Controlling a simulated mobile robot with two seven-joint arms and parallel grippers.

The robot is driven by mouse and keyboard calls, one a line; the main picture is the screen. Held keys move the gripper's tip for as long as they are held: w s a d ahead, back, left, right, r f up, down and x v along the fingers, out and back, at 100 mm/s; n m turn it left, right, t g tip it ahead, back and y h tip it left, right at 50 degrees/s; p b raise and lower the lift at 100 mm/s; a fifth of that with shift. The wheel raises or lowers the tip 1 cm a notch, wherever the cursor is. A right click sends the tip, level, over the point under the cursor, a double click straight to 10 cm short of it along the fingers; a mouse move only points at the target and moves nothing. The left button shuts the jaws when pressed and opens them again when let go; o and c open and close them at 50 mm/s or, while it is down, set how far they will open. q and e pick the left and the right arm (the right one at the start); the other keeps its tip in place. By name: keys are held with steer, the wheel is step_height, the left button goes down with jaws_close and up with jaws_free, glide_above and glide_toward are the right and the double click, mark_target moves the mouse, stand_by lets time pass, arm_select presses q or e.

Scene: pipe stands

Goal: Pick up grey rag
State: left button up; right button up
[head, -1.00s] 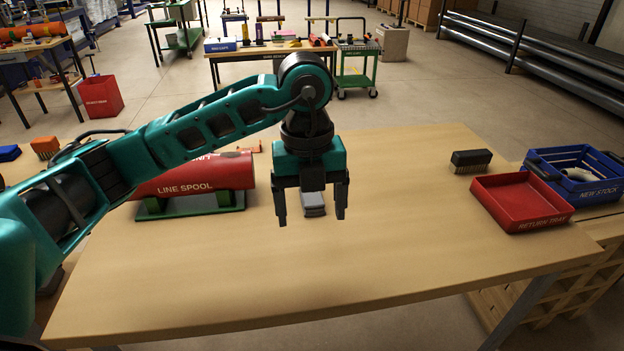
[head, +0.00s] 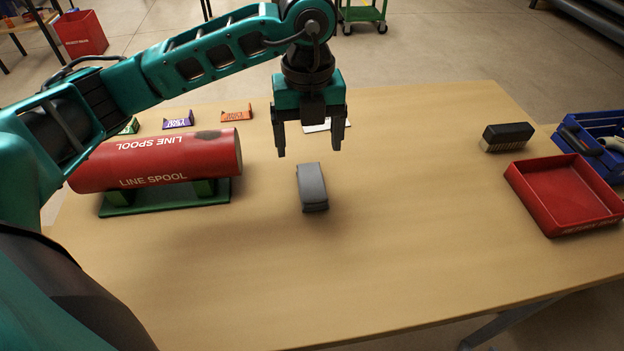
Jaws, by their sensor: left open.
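The grey rag (head: 312,187) lies folded on the wooden table, near the middle, with nothing touching it. My left gripper (head: 309,152) is open and empty, pointing down, above the table. In the head view its fingertips appear just above the far end of the rag, apart from it. How high the fingertips are over the table is hard to tell. My right gripper is not in view.
A red line spool (head: 165,160) rests on a green stand (head: 150,205) left of the rag. At right are a black brush (head: 508,136), a red tray (head: 565,195) and a blue crate (head: 600,135). Small coloured holders (head: 236,113) stand at the back. The table's front is clear.

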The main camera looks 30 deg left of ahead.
arm_select(q)
glide_above(312, 181)
steer(key=f, duration=0.4)
steer(key=shift+s+a+f, duration=0.2)
steer(key=shift+f, duration=0.05)
steer(key=f, duration=0.5)
steer(key=shift+w+d, duration=0.15)
steer(key=shift+w, duration=0.05)
steer(key=c, duration=1.1)
step_height(312, 181, up, 20)
steer(key=shift+p, duration=0.9)
